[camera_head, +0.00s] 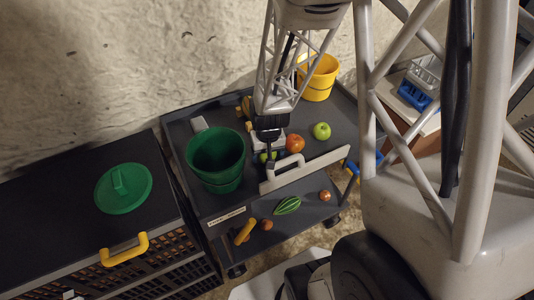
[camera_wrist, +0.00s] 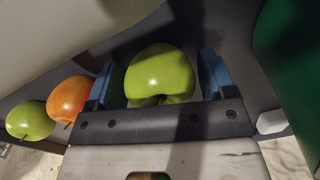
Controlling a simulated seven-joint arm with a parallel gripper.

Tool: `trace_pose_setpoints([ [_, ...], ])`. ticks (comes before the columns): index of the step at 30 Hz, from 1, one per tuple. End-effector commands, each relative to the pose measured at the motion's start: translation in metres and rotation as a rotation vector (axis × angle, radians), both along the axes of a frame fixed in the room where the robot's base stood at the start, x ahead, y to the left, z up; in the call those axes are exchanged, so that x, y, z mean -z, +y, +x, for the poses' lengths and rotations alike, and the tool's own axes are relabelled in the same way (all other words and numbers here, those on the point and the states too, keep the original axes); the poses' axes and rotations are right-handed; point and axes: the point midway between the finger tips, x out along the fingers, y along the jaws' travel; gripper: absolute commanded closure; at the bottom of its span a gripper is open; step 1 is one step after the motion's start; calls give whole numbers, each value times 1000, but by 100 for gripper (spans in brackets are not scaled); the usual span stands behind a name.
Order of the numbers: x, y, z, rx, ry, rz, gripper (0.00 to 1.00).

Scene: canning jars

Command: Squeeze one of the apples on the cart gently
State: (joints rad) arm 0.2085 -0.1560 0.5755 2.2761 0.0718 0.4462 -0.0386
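A green apple (camera_wrist: 161,74) sits between the two blue fingers of my gripper (camera_wrist: 160,85) in the wrist view. The fingers stand apart on either side of it, close to its skin, with a thin gap seeming to show on the right; firm contact cannot be made out. In the head view my gripper (camera_head: 267,150) is low over the cart's top (camera_head: 338,115), with that apple mostly hidden under it. An orange-red apple (camera_head: 295,143) and another green apple (camera_head: 321,131) stand to the right. These two also show at the left of the wrist view (camera_wrist: 70,98) (camera_wrist: 30,119).
A green bucket (camera_head: 215,153) stands close left of my gripper, and a yellow bucket (camera_head: 318,78) at the back right. The cart's white handle (camera_head: 292,172) is in front. The lower shelf holds a striped green item (camera_head: 287,205) and small round things.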

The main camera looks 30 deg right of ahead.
Motion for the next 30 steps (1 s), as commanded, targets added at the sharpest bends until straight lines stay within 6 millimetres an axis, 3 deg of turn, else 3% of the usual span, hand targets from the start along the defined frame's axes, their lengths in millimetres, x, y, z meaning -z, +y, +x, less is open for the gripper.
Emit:
trace_pose_setpoints([
  [3, 0, 0, 0, 0, 0, 0, 8],
  [17, -7, 0, 0, 0, -1, 0, 8],
  [30, -54, -2, 0, 1, -2, 0, 8],
])
